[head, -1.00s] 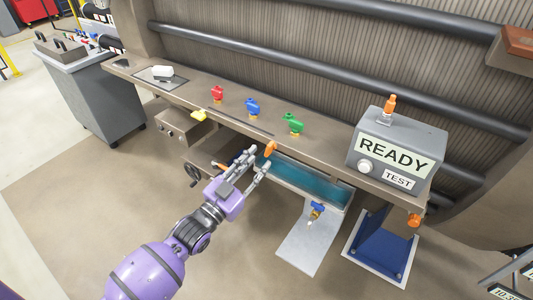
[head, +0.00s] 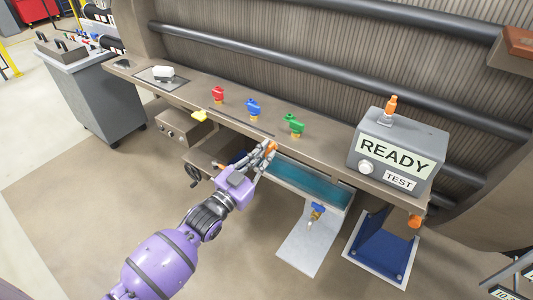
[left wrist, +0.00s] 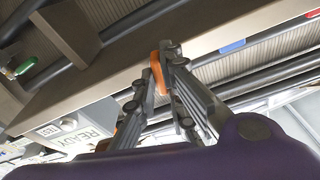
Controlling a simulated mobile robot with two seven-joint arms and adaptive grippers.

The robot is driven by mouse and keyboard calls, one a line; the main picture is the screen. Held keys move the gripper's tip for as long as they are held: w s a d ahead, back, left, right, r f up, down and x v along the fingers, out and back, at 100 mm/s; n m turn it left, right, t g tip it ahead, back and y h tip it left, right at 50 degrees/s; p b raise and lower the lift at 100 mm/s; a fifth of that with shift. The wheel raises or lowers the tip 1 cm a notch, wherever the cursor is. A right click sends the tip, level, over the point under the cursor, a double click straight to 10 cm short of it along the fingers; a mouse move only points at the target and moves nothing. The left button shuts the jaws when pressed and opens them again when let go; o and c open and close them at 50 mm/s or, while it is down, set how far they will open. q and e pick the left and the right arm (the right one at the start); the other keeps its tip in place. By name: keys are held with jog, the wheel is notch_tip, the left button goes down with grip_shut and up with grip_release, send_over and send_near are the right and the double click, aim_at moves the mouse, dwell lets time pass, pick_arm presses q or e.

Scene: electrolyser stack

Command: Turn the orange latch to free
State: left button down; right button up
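The orange latch (head: 271,147) sits at the front edge of the brown bench, above the teal-lined drawer. In the left wrist view the latch (left wrist: 157,74) stands upright between my two fingertips. My left gripper (head: 267,153) reaches it from below left. Its fingers are drawn together with one on each side of the latch and appear to touch it. The fingers partly cover the latch in the head view. My right gripper is not in view.
Red (head: 218,94), blue (head: 253,107) and green (head: 294,125) handles stand on the bench top. A grey box reading READY (head: 392,150) stands at the right. The open drawer (head: 305,187) lies beside my gripper. A black handwheel (head: 193,176) is at its left.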

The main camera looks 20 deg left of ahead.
pick_arm(q)
jog(key=m, duration=0.2)
jog(key=shift+r+m+h, duration=0.1)
jog(key=shift+m+h, duration=0.2)
jog(key=shift+m, duration=0.1)
jog(key=m, duration=0.2)
jog(key=shift+a+m+g+p, duration=0.1)
jog(key=shift+m+g+p, duration=0.2)
jog(key=shift+p, duration=0.1)
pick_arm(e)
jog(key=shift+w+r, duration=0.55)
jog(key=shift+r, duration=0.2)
pick_arm(q)
jog(key=m, duration=0.3)
jog(key=shift+g+h+p, duration=0.3)
jog(key=shift+m, duration=1)
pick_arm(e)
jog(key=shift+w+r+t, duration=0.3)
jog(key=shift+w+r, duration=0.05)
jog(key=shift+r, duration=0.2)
